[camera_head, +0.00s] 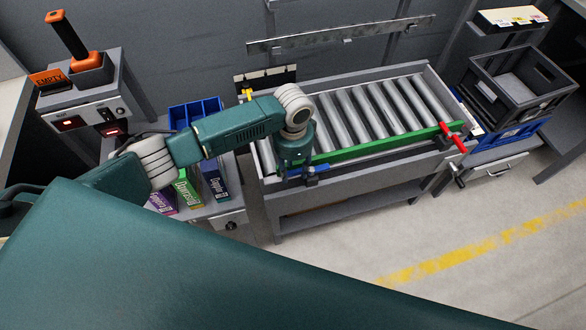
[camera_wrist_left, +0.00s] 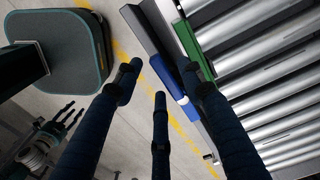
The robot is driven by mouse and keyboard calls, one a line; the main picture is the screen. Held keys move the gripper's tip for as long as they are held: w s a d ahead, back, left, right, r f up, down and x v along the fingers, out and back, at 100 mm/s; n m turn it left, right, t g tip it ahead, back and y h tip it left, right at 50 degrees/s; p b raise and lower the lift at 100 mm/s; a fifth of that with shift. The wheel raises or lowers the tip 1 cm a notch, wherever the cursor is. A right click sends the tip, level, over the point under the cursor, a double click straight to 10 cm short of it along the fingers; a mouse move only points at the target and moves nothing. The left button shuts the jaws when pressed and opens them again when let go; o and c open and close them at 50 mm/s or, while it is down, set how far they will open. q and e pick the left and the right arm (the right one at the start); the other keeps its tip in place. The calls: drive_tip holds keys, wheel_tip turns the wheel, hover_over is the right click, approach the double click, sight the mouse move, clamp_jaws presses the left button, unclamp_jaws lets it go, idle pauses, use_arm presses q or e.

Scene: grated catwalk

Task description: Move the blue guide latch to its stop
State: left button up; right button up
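The blue guide latch (camera_head: 317,170) sits at the left part of the green guide rail (camera_head: 385,143), on the front side of the roller conveyor. My left gripper (camera_head: 292,176) points down just left of the latch; my arm hides part of the rail there. In the left wrist view the dark fingers (camera_wrist_left: 158,85) are spread apart. The blue latch (camera_wrist_left: 168,76) shows just beyond them, close to the right finger; I cannot tell whether they touch.
A red latch (camera_head: 453,138) is at the rail's right end. Conveyor rollers (camera_head: 375,105) lie behind the rail. Boxes (camera_head: 188,190) and a blue bin (camera_head: 194,110) stand left, dark crates (camera_head: 515,85) right. The floor (camera_head: 400,230) in front is clear.

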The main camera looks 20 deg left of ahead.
use_arm(q)
drive_tip(key=shift+f, duration=0.3)
